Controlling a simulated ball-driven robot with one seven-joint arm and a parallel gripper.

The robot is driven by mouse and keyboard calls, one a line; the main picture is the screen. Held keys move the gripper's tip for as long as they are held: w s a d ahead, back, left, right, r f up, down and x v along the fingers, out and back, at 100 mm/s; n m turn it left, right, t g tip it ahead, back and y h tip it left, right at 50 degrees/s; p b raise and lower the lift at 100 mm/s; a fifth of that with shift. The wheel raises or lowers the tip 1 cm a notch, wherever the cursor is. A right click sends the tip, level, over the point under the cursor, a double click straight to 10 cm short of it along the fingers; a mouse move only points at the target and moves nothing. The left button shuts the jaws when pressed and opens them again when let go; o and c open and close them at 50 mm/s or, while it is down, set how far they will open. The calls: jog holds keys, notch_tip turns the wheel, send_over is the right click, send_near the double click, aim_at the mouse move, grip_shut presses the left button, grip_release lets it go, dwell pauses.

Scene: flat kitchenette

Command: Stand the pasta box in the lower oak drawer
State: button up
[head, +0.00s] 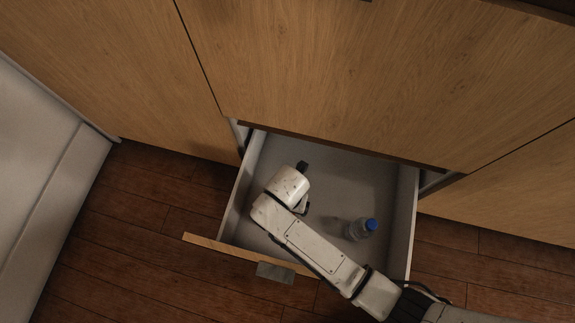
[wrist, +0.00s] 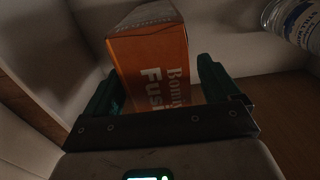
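The lower oak drawer (head: 397,230) is pulled out, its inside pale grey and its front facing the bottom of the head view. My arm reaches in over its left part. My gripper (head: 303,167) shows there only as a small dark piece. In the wrist view the orange pasta box (wrist: 150,60) is between the two green fingers of my gripper (wrist: 158,67). A narrow gap shows between the box and the right finger; the left finger is close against the box's edge. The fingers look spread. The box's lower end is hidden, and I cannot tell whether it rests on the drawer floor.
Oak cabinet fronts (head: 340,70) rise behind the drawer. Bare wooden floor (head: 140,210) lies to the left.

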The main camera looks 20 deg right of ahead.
jog(key=shift+r, duration=0.1)
notch_tip(320, 180, up, 12)
jog(key=p, duration=0.5)
jog(key=s+d+r+m, duration=0.3)
jog(key=d+m, duration=0.4)
jog(key=m, duration=0.3)
jog(key=s+d+r+m, duration=0.3)
jog(key=d+m, duration=0.3)
jog(key=m, duration=0.3)
jog(key=s+d+r+m+t, duration=0.1)
jog(key=s+d+r+m, duration=0.2)
jog(key=d+m, duration=0.4)
jog(key=s+m, duration=0.1)
jog(key=m, duration=0.2)
jog(key=shift+s+d+m, duration=0.3)
jog(key=shift+s+d, duration=0.05)
jog(key=shift+s, duration=0.05)
